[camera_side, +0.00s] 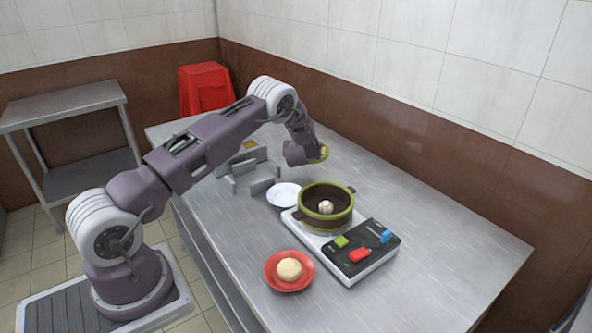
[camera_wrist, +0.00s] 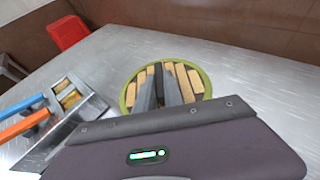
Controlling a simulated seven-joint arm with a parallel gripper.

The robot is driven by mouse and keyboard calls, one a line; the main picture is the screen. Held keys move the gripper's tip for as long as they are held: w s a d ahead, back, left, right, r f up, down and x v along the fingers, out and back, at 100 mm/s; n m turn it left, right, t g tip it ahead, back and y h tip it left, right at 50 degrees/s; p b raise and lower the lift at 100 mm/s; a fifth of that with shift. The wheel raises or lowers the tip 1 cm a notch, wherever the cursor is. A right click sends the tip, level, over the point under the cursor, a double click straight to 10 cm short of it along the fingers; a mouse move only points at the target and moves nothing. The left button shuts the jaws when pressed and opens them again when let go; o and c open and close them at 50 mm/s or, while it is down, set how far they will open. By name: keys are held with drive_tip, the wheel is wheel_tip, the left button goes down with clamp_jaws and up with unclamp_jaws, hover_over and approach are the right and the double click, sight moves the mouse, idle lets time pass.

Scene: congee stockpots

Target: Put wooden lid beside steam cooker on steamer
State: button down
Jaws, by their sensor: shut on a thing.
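The wooden lid (camera_wrist: 196,80), round with pale slats and a green rim, is in my gripper (camera_wrist: 164,90). In the side view the lid (camera_side: 321,153) shows at the end of my arm, above the back part of the table, tilted and partly hidden by my gripper (camera_side: 308,154). The jaws are shut on it near its middle. The steamer (camera_side: 345,214), dark brown with a green rim, stands open on the white and black steam cooker (camera_side: 366,250), in front and to the right of my gripper. A pale bun (camera_side: 326,207) lies inside it.
A white plate (camera_side: 283,194) lies left of the steamer. A red plate (camera_side: 272,277) with a bun (camera_side: 289,269) is in front. Grey metal dividers (camera_side: 262,186) stand behind. In the wrist view, a metal container (camera_wrist: 88,104) has orange and blue handles beside it. The table's right side is clear.

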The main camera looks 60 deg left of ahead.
wheel_tip(320, 180, down, 7)
drive_tip(key=shift+r, duration=0.15)
drive_tip(key=c, duration=1.5)
unclamp_jaws()
drive_tip(key=shift+o, duration=0.2)
